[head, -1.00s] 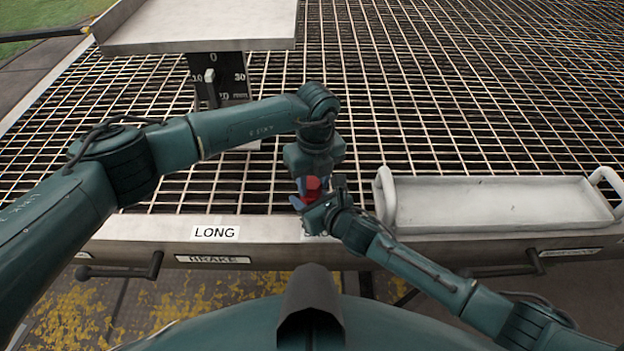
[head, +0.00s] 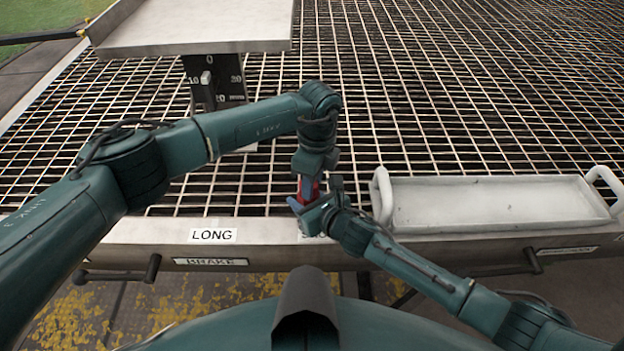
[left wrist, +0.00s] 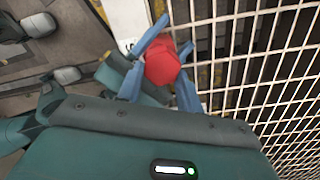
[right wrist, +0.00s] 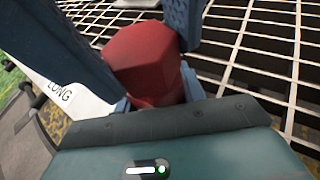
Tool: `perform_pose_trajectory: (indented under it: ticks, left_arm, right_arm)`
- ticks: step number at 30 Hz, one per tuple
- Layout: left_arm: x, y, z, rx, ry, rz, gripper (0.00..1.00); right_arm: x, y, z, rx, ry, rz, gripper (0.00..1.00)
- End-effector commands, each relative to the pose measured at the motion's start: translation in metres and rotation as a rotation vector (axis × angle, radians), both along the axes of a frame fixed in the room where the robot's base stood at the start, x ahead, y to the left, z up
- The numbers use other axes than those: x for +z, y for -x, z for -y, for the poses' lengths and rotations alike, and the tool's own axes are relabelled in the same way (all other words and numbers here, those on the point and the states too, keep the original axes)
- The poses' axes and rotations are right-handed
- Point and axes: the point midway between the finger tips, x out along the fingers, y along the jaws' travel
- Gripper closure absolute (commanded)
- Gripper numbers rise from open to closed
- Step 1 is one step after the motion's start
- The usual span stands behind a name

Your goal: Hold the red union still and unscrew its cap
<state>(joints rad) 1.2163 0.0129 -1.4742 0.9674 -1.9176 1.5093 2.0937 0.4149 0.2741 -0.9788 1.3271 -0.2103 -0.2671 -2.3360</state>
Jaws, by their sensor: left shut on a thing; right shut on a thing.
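The red union (head: 309,189) stands upright at the table's front edge, mostly hidden by my grippers in the head view. My left gripper (head: 309,178) comes down from above and is shut on its upper part; the left wrist view shows the six-sided red top (left wrist: 162,66) between its blue fingers. My right gripper (head: 306,205) reaches in from the right and is shut on the union lower down. The right wrist view shows the red body (right wrist: 146,62) close up between blue fingers. The seam between cap and body cannot be made out.
A white tray (head: 390,205) with raised handles sits just right of my right gripper. A pale metal platform (head: 200,25) with a scale plate (head: 214,80) stands at the back left. The wire grid behind is mostly clear. A LONG label (head: 213,236) marks the front rail.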

Motion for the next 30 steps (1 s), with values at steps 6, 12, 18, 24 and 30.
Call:
perform_pose_trajectory:
  ticks: [6, 12, 18, 24, 30]
  left_arm:
    - [-0.0004, -0.0003, -0.0001, 0.004, 0.000, 0.000, 0.92]
    - [-0.0007, -0.0024, 0.0001, 0.238, -0.016, 0.000, 0.92]
    - [-0.0010, -0.0051, 0.0001, 0.489, -0.031, 0.000, 0.92]
    - [-0.0011, -0.0052, 0.0000, 0.524, -0.033, 0.000, 0.92]
    - [-0.0012, -0.0056, -0.0001, 0.560, -0.035, 0.000, 0.92]
  right_arm:
    - [-0.0003, 0.0002, 0.0001, 0.000, 0.000, 0.000, 1.00]
    - [-0.0003, 0.0002, 0.0001, 0.000, 0.000, 0.000, 1.00]
    - [-0.0002, 0.0002, 0.0001, 0.000, 0.000, 0.000, 1.00]
    - [-0.0002, 0.0002, 0.0001, 0.000, 0.000, 0.000, 1.00]
    - [-0.0001, 0.0001, 0.0001, 0.000, 0.000, 0.000, 1.00]
